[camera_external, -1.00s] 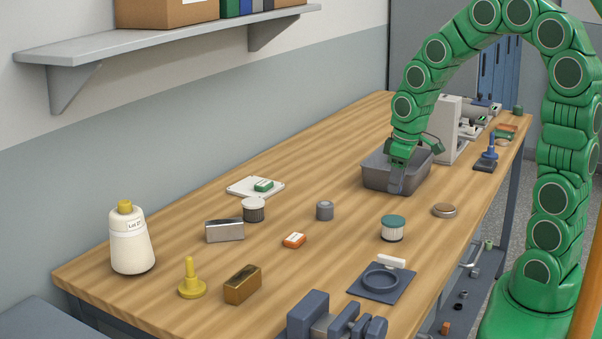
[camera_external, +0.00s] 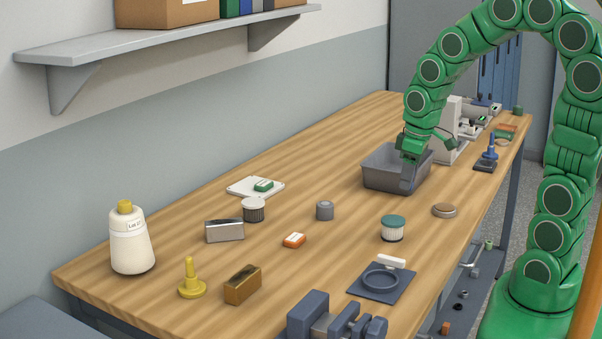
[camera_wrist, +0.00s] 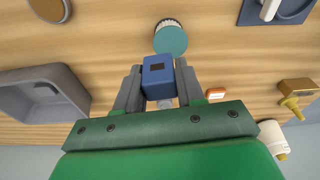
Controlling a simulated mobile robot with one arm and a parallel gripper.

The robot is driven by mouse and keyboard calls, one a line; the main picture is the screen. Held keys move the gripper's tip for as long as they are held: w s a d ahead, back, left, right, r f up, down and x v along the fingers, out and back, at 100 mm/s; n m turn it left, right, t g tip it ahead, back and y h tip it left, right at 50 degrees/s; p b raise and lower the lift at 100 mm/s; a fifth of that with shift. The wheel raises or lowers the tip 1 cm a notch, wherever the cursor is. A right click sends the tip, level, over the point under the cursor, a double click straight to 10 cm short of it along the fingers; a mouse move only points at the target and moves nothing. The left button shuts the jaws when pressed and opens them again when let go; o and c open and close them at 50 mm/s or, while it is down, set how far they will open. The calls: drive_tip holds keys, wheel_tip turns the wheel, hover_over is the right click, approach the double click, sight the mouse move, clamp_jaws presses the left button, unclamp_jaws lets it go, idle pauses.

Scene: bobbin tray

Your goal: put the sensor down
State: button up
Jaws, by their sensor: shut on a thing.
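The sensor is a blue block with a small dark window (camera_wrist: 158,80), seen in the wrist view between my fingers. My gripper (camera_wrist: 157,82) is shut on it. In the external view my gripper (camera_external: 408,184) points down in front of the right part of the grey bin (camera_external: 388,179), and the sensor cannot be made out there. In the wrist view the bin (camera_wrist: 20,82) lies off to the left, apart from the held sensor, with a small grey thing inside. The height of the sensor above the table is hard to tell.
A green-topped ribbed cylinder (camera_external: 392,229), a brown disc (camera_external: 444,210) and a grey cylinder (camera_external: 324,210) stand nearby on the wooden table (camera_external: 330,160). A dark pad with a round recess (camera_external: 381,280) lies at the front. Bare wood lies left of the bin.

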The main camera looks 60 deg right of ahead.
drive_tip(key=w+a, duration=1.3)
drive_tip(key=a, duration=0.1)
drive_tip(key=w+a+m, duration=0.1)
drive_tip(key=w+a, duration=0.1)
drive_tip(key=a, duration=0.7)
drive_tip(key=w+a, duration=0.3)
drive_tip(key=a, duration=0.6)
hover_over(219, 268)
drive_tip(key=shift+s+f, duration=0.15)
drive_tip(key=shift+f, duration=2.3)
drive_tip(key=shift+s+f, duration=0.15)
drive_tip(key=shift+f, duration=3.9)
drive_tip(key=o, duration=1)
drive_tip(key=shift+f, duration=0.1)
